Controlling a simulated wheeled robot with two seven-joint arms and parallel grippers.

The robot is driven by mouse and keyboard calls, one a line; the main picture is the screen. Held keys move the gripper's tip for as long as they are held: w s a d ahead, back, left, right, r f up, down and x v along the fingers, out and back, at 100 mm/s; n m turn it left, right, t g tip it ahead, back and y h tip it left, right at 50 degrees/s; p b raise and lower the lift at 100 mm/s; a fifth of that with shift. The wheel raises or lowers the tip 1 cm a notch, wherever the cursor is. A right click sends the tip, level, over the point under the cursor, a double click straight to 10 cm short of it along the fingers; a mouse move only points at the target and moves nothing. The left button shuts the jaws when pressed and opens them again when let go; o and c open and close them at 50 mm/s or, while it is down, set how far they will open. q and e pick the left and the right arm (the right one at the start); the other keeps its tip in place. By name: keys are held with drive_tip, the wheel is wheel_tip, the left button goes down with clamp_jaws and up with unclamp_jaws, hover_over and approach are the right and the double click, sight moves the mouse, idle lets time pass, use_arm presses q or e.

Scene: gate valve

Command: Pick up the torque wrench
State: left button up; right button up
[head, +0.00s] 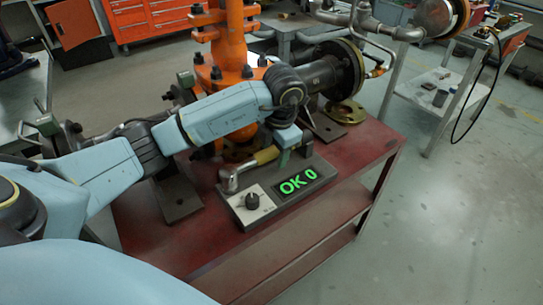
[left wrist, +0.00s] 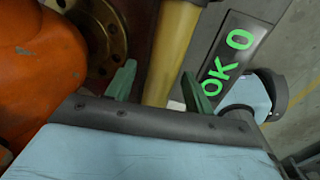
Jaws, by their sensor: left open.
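The torque wrench (head: 265,156) has a yellow handle and a shiny metal head. In the head view it lies along the back of a grey tester box (head: 265,214), with the head at the left. In the left wrist view its yellow handle (left wrist: 172,50) runs up between my fingers. My left gripper (head: 283,146) is at the handle's right end in the head view. In the left wrist view its green fingers (left wrist: 158,84) are open, one on each side of the handle. Whether they touch it is hidden. My right gripper is not in view.
The box has a black knob (head: 252,201) and a green "OK 0" display (head: 297,181). It stands on a red table (head: 350,160). An orange valve (head: 230,50) and dark flanged pipe (head: 338,68) stand behind.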

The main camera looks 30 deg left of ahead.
use_arm(q)
drive_tip(key=shift+f, duration=0.4)
clamp_jaws()
drive_tip(key=shift+w+r, duration=0.1)
drive_tip(key=shift+r, duration=0.05)
